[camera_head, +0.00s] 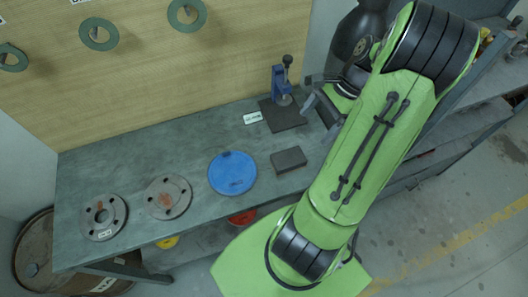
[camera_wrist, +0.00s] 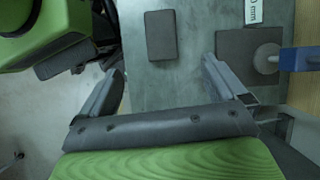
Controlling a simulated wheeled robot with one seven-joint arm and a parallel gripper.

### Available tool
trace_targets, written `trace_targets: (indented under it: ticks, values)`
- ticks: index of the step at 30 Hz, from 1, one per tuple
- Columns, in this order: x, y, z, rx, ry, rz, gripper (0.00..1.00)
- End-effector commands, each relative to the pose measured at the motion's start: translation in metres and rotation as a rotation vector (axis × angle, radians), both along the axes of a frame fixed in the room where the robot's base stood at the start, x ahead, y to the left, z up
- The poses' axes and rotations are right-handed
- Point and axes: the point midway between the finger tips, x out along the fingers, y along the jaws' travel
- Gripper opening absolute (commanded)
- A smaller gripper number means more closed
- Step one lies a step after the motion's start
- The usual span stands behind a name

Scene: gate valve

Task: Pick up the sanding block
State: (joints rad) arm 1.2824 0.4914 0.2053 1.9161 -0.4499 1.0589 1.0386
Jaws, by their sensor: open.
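The sanding block (camera_head: 288,160) appears to be the dark grey rectangular block lying flat on the grey workbench (camera_head: 130,165), near its front edge. In the wrist view the block (camera_wrist: 161,35) lies beyond and between my two fingertips, apart from both. My gripper (camera_wrist: 161,70) is open and empty, its fingers spread wider than the block. In the head view my gripper (camera_head: 312,95) is beside the press at the bench's right end, partly hidden by my green arm.
A small blue press (camera_head: 279,82) stands on a dark square plate (camera_head: 284,116), with a white label (camera_head: 252,118) beside it. A blue disc (camera_head: 232,173) and two grey flanges (camera_head: 168,197) (camera_head: 103,216) lie leftward. Green rings (camera_head: 99,34) hang on the wooden board behind.

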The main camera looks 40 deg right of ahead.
Motion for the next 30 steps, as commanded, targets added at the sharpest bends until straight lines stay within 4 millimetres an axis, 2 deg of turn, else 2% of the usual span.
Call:
trace_targets:
  ticks: [1, 4, 15, 20, 27, 30]
  values:
    - [-0.006, -0.008, -0.005, 0.031, 0.007, -0.051, 0.98]
    - [-0.009, -0.011, -0.013, 0.056, 0.012, -0.09, 0.98]
    - [0.003, 0.031, -0.089, 0.057, 0.015, -0.087, 0.98]
    - [0.006, 0.04, -0.105, 0.055, 0.014, -0.088, 0.98]
    - [0.015, 0.06, -0.141, 0.055, 0.015, -0.087, 0.98]
    - [0.016, 0.063, -0.147, 0.053, 0.014, -0.086, 0.98]
